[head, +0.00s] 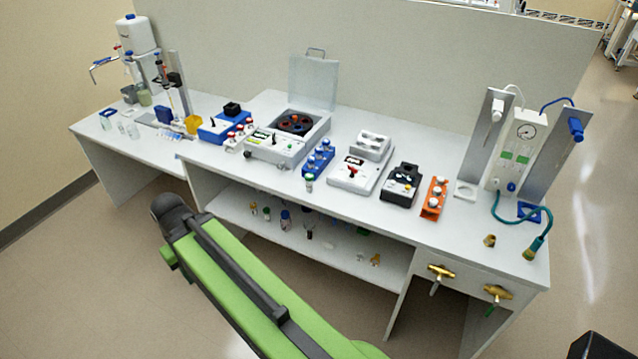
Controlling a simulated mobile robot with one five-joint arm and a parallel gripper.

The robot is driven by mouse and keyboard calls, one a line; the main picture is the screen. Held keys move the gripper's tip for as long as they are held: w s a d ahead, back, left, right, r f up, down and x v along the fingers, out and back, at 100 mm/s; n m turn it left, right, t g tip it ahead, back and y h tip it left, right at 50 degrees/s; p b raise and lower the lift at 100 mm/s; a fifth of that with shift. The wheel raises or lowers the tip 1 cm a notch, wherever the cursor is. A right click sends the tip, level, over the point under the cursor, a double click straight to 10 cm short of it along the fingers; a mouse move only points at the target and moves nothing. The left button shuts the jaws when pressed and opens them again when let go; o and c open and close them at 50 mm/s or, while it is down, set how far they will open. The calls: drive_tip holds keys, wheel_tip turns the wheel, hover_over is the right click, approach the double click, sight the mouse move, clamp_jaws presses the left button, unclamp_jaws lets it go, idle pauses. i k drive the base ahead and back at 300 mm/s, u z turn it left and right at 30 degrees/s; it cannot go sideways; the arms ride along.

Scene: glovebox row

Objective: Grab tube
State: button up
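A small clear tube (309,183) with a blue-green top stands upright on the white bench, just in front of a blue rack (318,158). The rack holds several tubes with pale tops. More small capped tubes (231,143) stand by a blue device left of the centrifuge. It is not clear which tube the task means. My green and black arm crosses the lower left foreground, below the bench front. My gripper's fingers do not show.
The white bench (450,222) carries an open-lidded centrifuge (287,131), a white device (358,172), a black device (402,184) and an orange rack (433,198). Gauge panels (515,150) stand at right. A lower shelf (330,252) holds several small items. Floor in front is clear.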

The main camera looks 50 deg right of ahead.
sight(309, 177)
drive_tip(key=z, duration=0.05)
drive_tip(key=i, duration=1)
drive_tip(key=u, duration=0.05)
